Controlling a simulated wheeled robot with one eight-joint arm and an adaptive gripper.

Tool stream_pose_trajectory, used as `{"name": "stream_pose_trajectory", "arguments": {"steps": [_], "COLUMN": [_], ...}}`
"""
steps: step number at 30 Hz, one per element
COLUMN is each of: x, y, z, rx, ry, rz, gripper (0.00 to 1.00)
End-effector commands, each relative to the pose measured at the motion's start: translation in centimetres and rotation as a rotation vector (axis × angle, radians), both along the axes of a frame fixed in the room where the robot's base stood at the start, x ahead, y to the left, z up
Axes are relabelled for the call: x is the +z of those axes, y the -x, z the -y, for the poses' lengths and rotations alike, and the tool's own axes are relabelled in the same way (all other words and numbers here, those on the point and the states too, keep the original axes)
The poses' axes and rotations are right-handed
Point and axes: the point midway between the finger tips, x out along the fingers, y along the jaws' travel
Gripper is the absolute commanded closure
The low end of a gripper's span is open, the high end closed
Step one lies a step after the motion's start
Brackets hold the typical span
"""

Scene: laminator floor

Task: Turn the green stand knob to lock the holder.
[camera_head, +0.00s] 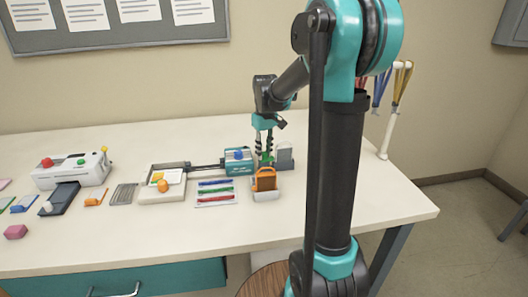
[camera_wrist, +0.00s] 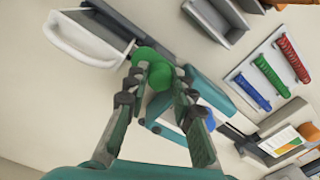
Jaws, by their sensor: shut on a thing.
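The green stand knob (camera_wrist: 158,72) is round and sits between my fingertips in the wrist view. In the head view it is mostly hidden by my gripper (camera_head: 266,150), which points down at it. My gripper (camera_wrist: 162,75) is shut on the knob, with a finger on each side. A white-framed grey holder (camera_wrist: 85,38) lies beside the knob at the upper left of the wrist view. In the head view, a grey upright piece (camera_head: 285,157) stands just right of my gripper. I cannot tell whether the holder is locked.
A teal device with a blue knob (camera_head: 238,155) stands close left of my gripper. An orange piece in a white base (camera_head: 265,182) stands just in front. Blue, green and red strips (camera_head: 215,193) lie on a mat. A white laminator (camera_head: 72,168) stands far left. The table's front right is clear.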

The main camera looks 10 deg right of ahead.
Motion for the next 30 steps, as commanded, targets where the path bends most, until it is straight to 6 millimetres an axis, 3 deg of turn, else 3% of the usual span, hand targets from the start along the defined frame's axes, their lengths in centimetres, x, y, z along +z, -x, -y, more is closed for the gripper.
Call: {"name": "stream_pose_trajectory", "arguments": {"steps": [18, 19, 21, 24, 30], "x": [0.02, 0.02, 0.02, 0.01, 0.01], "y": [-0.04, -0.04, -0.04, -0.03, -0.03], "z": [0.01, 0.01, 0.01, 0.01, 0.01], "rx": [0.044, 0.044, 0.044, 0.044, 0.043], "ry": [0.001, 0.001, 0.001, 0.0, 0.0], "rz": [0.0, 0.0, 0.0, 0.0, 0.0], "gripper": [1.0, 0.75, 0.66, 0.55, 0.55]}}
